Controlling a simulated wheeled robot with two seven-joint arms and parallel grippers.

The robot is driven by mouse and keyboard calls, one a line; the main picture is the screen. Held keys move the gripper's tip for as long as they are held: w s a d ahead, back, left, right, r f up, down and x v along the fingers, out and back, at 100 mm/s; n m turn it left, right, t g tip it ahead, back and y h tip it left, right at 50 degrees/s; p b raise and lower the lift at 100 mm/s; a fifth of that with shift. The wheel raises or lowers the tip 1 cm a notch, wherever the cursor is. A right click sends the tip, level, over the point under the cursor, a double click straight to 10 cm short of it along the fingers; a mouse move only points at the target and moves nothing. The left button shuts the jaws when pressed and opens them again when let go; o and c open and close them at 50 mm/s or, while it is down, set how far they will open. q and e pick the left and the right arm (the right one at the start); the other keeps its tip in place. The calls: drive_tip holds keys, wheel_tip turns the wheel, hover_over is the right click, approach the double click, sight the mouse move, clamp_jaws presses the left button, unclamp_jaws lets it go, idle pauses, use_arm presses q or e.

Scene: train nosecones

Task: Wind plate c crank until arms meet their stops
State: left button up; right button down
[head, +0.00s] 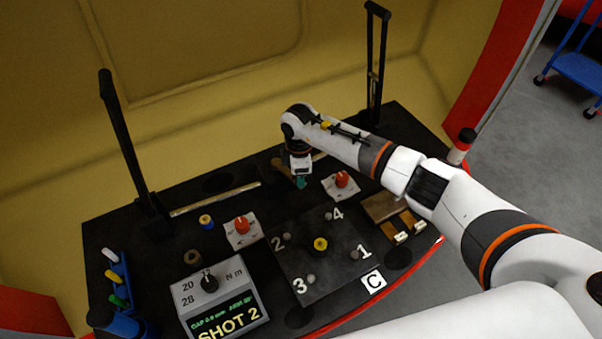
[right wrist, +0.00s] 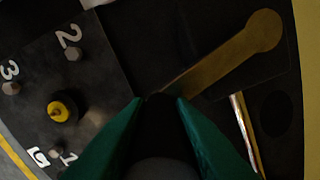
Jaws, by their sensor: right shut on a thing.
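Plate C (head: 286,260) is a dark square plate with numbered bolts 1 to 4 and a yellow centre knob (head: 320,244); its white C label (head: 374,281) lies at its front right corner. My right gripper (head: 300,182) is behind the plate, its green fingers pointing down. In the right wrist view, the fingers (right wrist: 162,105) are shut on a dark crank handle at the near end of a brass crank arm (right wrist: 228,58). The handle is mostly hidden between them. Two black upright arms (head: 122,135) and (head: 376,60) rise at the rear. My left gripper is not in view.
Two red knobs (head: 242,225) and (head: 341,179) sit on white bases near the plate. Coloured markers (head: 117,276) stand at the far left. A yellow wall rises behind.

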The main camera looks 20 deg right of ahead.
drive_tip(key=c, duration=1.5)
unclamp_jaws()
drive_tip(key=shift+s+a+f, duration=0.25)
drive_tip(key=shift+s+a, duration=0.15)
drive_tip(key=shift+a, duration=0.3)
drive_tip(key=shift+o, duration=1.2)
drive_tip(key=shift+a+r, duration=0.1)
drive_tip(key=shift+a, duration=0.05)
use_arm(q)
drive_tip(key=shift+s+a+f+b, duration=0.1)
drive_tip(key=shift+a+f+b, duration=0.05)
drive_tip(key=shift+f+b, duration=0.2)
use_arm(e)
wheel_tip(320, 180, up, 12)
drive_tip(key=shift+r, duration=0.15)
